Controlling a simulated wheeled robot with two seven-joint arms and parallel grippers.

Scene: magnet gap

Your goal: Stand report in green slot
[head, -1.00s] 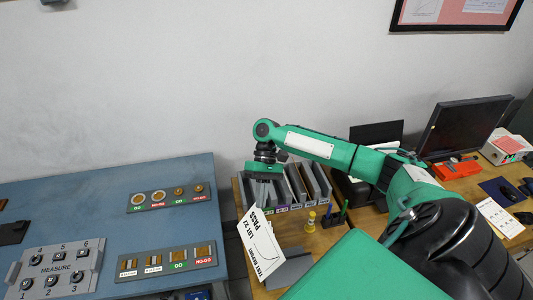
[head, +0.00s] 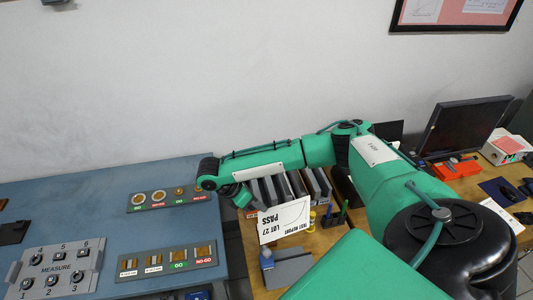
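The test report (head: 285,221) is a white sheet printed "PASS LOT 27 TEST REPORT", with a curve on it. It appears upside down and tilted in the air, in front of the file rack. My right gripper (head: 246,203) is at its left edge and appears shut on it; the fingertips are small and partly hidden. The grey file rack (head: 313,184) with several upright slots stands on the wooden desk behind the report. The report covers the rack's lower front, so I cannot tell which slot is green. My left gripper is not in view.
The blue table (head: 100,215) with gauge boards is at left.

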